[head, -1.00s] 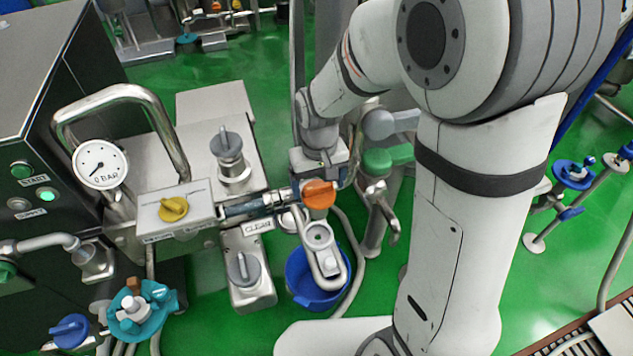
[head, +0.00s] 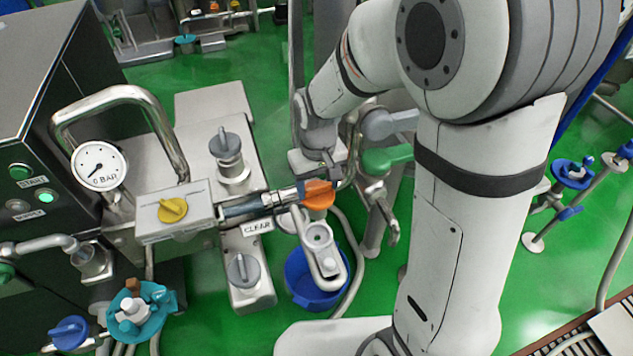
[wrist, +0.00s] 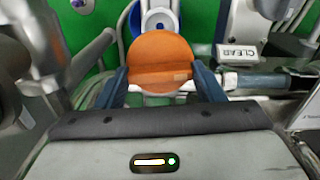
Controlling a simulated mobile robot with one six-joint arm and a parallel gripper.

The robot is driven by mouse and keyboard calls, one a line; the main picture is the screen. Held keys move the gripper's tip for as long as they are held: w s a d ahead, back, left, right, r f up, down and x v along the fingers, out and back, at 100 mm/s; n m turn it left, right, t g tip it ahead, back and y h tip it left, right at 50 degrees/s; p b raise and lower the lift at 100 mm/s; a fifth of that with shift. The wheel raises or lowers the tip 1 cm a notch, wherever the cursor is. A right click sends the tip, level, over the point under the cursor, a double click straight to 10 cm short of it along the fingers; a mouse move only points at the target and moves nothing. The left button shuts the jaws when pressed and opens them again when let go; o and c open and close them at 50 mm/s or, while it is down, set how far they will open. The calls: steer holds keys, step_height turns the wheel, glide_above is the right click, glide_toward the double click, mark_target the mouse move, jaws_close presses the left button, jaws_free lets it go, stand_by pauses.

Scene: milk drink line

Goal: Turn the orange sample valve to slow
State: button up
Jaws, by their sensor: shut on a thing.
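The orange sample valve (head: 318,194) is a round orange knob at the right end of a short steel pipe. It also shows large in the wrist view (wrist: 161,62), with a raised grip bar across its face. My gripper (wrist: 160,80) is shut on this knob, with one dark finger on each side of it. In the head view my gripper (head: 322,172) is at the knob's far side and its fingers are mostly hidden. I cannot read any slow mark on the valve.
A curved spout hangs over a blue bucket (head: 305,292) below the valve. A yellow knob (head: 172,209) on a steel box and a pressure gauge (head: 99,167) stand to the left. A "CLEAR" label (head: 257,226) is close by. Green and grey handles (head: 375,162) are just right of my gripper.

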mark_target(318, 186)
steer(key=shift+n, duration=2.4)
steer(key=o, duration=1)
step_height(318, 186, up, 8)
steer(key=shift+f+p, duration=0.1)
steer(key=shift+p, duration=0.35)
